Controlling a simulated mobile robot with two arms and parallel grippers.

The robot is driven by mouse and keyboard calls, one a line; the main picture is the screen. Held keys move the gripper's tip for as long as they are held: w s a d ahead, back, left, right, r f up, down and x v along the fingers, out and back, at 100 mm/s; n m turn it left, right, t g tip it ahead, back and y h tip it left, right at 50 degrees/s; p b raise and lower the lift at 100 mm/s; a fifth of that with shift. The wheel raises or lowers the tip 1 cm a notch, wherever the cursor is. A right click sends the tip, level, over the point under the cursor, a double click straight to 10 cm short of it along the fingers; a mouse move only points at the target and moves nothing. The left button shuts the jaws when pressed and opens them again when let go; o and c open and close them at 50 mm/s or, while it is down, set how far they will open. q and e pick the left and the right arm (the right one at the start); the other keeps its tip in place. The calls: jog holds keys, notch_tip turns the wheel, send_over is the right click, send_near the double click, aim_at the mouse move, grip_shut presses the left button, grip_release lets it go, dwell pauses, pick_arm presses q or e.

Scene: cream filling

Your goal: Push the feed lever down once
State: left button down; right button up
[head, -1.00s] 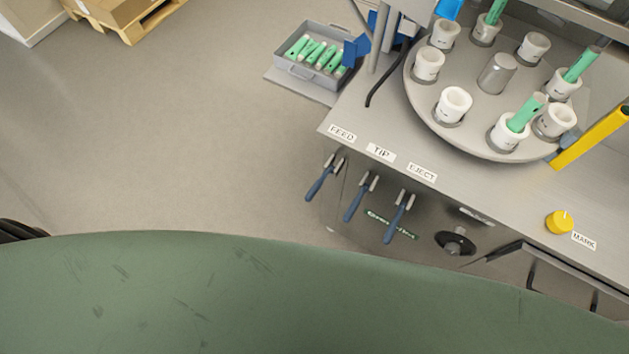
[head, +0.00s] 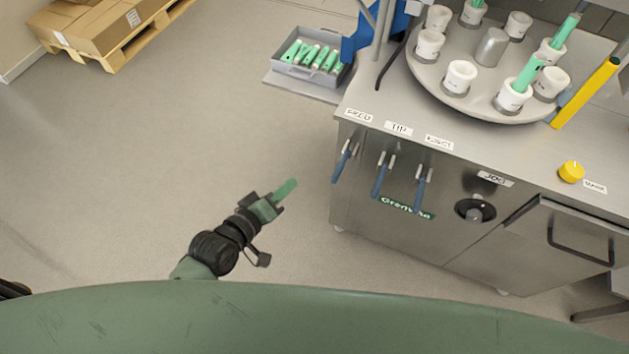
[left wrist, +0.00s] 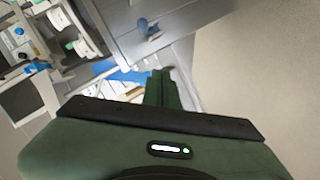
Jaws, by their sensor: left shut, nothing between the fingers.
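The feed lever (head: 345,161) is the leftmost of three blue-handled levers on the front of the steel machine, below the FEED label (head: 358,115). It slants down. My left gripper (head: 286,188) is shut and empty, in the open space left of the feed lever and a little lower in the picture, clearly apart from it. In the left wrist view the shut fingers (left wrist: 162,90) point toward the machine. A blue knob-like part (left wrist: 148,28) shows beyond them, but I cannot tell which lever it is. My right gripper is not in view.
The TIP lever (head: 382,177) and EJECT lever (head: 422,188) hang close to the right of the feed lever. A black jog wheel (head: 475,211) is further right. A grey bin (head: 297,74) with green tubes stands by the machine. The floor (head: 190,130) at left is clear.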

aim_at(342, 167)
pick_arm(q)
jog(key=w+d+f+p, duration=0.1)
jog(key=w+d+f, duration=0.1)
jog(key=w+d, duration=0.4)
jog(key=shift+w+d, duration=0.3)
jog(key=shift+d, duration=1.1)
jog(key=shift+f+t+h, duration=0.1)
jog(key=shift+t+h, duration=0.2)
